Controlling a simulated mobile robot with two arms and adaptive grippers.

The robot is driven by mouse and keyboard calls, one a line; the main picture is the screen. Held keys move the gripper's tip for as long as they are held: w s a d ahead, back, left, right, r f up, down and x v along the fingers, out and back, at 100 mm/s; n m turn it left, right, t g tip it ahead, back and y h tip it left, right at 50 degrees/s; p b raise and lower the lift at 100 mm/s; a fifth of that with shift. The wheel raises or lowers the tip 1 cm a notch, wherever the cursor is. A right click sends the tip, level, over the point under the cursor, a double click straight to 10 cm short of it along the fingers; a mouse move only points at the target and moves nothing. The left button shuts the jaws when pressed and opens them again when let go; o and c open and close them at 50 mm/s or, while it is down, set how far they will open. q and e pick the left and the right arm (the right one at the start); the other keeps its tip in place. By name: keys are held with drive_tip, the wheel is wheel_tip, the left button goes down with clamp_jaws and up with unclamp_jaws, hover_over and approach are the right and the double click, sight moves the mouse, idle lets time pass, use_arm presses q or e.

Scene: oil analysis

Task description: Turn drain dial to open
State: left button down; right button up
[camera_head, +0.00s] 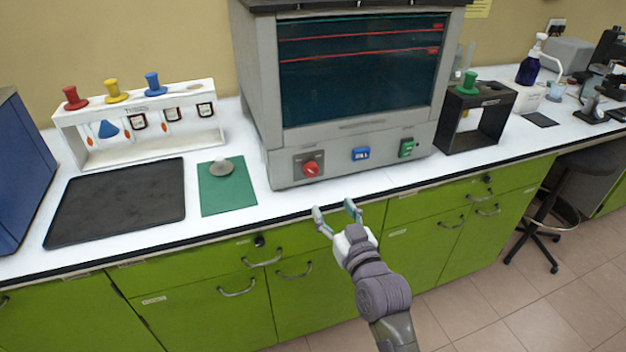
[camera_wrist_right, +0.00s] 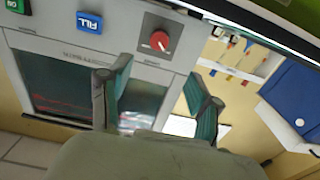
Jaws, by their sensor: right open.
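The red drain dial (camera_head: 311,169) sits on a dark square plate at the lower left of the grey machine's front panel. It also shows in the right wrist view (camera_wrist_right: 159,41), above the space between the fingers. A blue FILL button (camera_head: 360,154) and a green switch (camera_head: 406,148) are to its right. My right gripper (camera_head: 336,211) is open and empty, in front of the counter edge, below and right of the dial, apart from it. Its two fingers also show in the right wrist view (camera_wrist_right: 155,95). My left gripper is not in view.
The grey machine (camera_head: 256,80) with a dark window stands on the white counter. At left are a black tray (camera_head: 115,203), a green mat (camera_head: 243,197) with a grey object, and a white rack (camera_head: 203,136). A black stand (camera_head: 447,137) is close on the machine's right.

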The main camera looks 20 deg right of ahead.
approach(313, 173)
drive_tip(key=w, duration=0.9)
drive_tip(key=shift+a+p, duration=0.15)
drive_tip(key=shift+p, duration=0.2)
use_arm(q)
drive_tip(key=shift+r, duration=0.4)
use_arm(e)
drive_tip(key=shift+s, duration=0.1)
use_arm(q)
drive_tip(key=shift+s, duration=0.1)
use_arm(e)
drive_tip(key=c, duration=1.1)
drive_tip(key=shift+c, duration=0.2)
